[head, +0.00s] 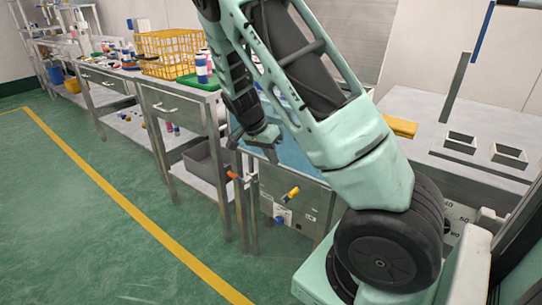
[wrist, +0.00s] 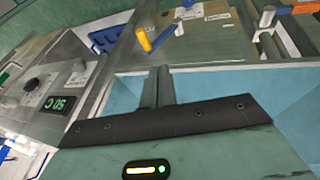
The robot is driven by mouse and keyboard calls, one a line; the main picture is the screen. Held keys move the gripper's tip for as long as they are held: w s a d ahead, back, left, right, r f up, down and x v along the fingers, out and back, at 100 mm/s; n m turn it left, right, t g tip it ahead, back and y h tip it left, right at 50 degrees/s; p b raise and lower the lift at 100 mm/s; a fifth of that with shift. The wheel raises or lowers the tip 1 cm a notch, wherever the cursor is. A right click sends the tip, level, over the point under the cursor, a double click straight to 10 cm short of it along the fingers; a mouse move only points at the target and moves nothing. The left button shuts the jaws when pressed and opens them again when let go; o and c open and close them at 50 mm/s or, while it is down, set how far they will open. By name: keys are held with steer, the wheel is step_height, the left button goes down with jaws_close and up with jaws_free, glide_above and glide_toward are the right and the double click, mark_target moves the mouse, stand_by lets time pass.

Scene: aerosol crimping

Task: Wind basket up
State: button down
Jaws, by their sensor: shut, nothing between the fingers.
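A metal bath with a light blue inside (head: 291,151) stands below my arm; its blue inside also fills much of the wrist view (wrist: 225,92). A yellow handle (head: 291,193) sticks out from its front, and a yellow handle shows in the wrist view (wrist: 143,39). An orange handle (head: 233,176) is at the bath's left end. My gripper (head: 272,153) is over the bath, fingers together and empty; they show in the wrist view (wrist: 157,78), apart from the yellow handle. I cannot make out a basket inside the bath.
A yellow crate (head: 172,53) stands on the left bench among bottles. A grey bin (head: 207,160) is on its lower shelf. A temperature display (wrist: 59,103) shows at left in the wrist view. The green floor (head: 110,210) at left is clear.

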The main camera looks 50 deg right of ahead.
steer(key=s+a+b+x, duration=0.1)
steer(key=s+x, duration=0.1)
steer(key=x, duration=0.8)
steer(key=shift+b, duration=0.3)
steer(key=shift+s+r, duration=0.1)
steer(key=shift+s, duration=0.3)
